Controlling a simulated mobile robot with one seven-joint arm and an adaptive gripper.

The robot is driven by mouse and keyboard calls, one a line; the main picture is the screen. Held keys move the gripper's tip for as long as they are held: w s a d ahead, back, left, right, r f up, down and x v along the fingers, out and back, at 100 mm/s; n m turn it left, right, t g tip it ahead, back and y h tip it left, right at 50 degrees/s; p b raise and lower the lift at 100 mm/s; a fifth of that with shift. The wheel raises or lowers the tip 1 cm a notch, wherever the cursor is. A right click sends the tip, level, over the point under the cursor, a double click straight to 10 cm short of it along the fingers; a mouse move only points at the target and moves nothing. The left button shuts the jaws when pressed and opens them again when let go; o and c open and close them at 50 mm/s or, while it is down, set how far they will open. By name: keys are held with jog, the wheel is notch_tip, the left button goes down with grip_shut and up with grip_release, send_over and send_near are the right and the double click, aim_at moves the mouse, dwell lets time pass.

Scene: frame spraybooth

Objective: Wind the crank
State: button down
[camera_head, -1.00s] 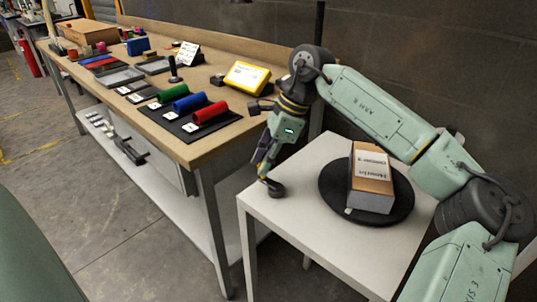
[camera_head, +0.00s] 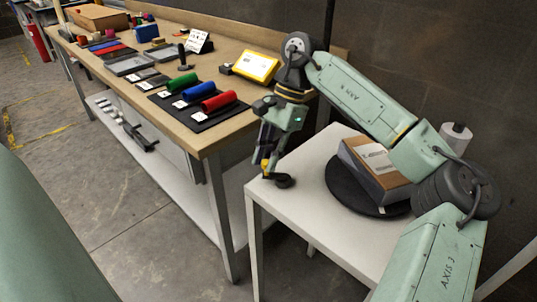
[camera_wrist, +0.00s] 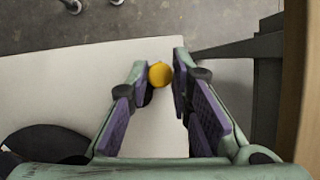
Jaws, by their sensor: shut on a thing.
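The crank (camera_head: 284,181) is a small dark piece at the near left corner of the white table (camera_head: 312,205). Its yellow knob (camera_head: 264,164) stands up at the left of the dark hub. My gripper (camera_head: 265,167) points down and is shut on the knob. In the wrist view, the yellow knob (camera_wrist: 160,74) sits between the tips of my purple-padded fingers (camera_wrist: 160,78). The crank's hub is largely hidden there. A black turntable (camera_head: 346,190) on the white table carries a cardboard box (camera_head: 377,165) with a white label. The turntable's edge shows in the wrist view (camera_wrist: 42,140).
A long wooden workbench (camera_head: 215,135) stands at the left, with red, blue and green rolls on a black mat and a yellow case (camera_head: 255,67) on top. A white roll (camera_head: 455,138) shows behind my arm. A dark wall (camera_head: 420,60) rises behind.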

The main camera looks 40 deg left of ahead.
dwell(0.4)
jog(key=c, duration=1.5)
grip_release()
jog(key=shift+o, duration=0.2)
jog(key=v, duration=1.2)
jog(key=shift+s, duration=0.15)
